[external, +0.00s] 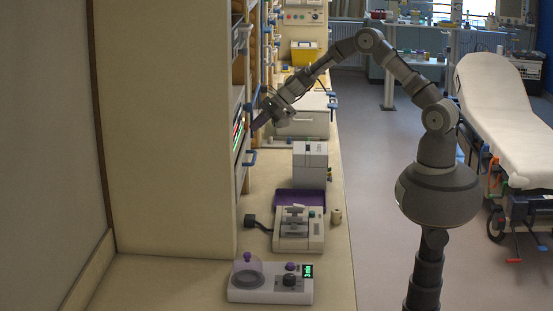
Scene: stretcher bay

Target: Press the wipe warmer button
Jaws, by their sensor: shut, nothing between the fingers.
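My gripper (264,116) is shut and empty. It is at the end of my outstretched arm, over the far part of the counter and close to the open front of the wall cabinet. A white box with a front handle (305,128) stands on the counter just right of and below my gripper. I cannot tell for certain which appliance is the wipe warmer, and no button on the white box can be made out. Whether my fingertips touch the cabinet front cannot be told.
Nearer on the counter are a white block-shaped unit (310,165), a device with a purple tray (298,230) and a white device with a lit display (270,290).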

